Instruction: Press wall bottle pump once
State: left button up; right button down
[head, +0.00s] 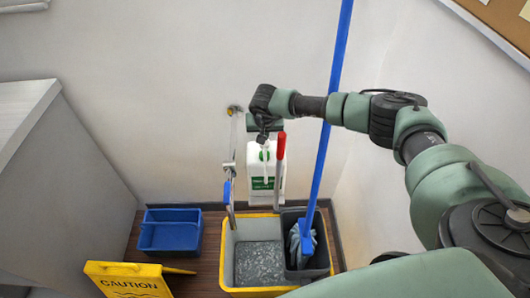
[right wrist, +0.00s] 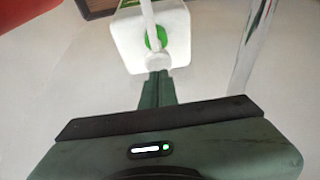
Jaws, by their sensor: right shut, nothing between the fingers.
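The wall bottle (head: 260,185) is white with a green-and-white label and hangs on the wall above the mop bucket. Its white pump (head: 265,152) stands at the top. In the right wrist view, the bottle (right wrist: 180,38) shows from above, with the round white pump head (right wrist: 158,61) and a green collar. My right gripper (head: 262,137) is above the bottle, pointing down. In the wrist view, its fingers (right wrist: 157,77) are shut together and empty, with their tips right at the pump head. I cannot tell whether they touch it. My left gripper is not in view.
A metal faucet pipe (head: 229,165) runs down the wall left of the bottle. A red-tipped handle (head: 281,146) and a blue pole (head: 325,130) stand close on the right. Below are a yellow-rimmed bucket (head: 228,250), a blue bin (head: 170,230) and a caution sign (head: 125,280).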

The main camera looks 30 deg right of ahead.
jog(key=shift+r, duration=0.1)
notch_tip(320, 180, up, 6)
jog(key=p, duration=0.4)
dwell(0.4)
dwell(0.3)
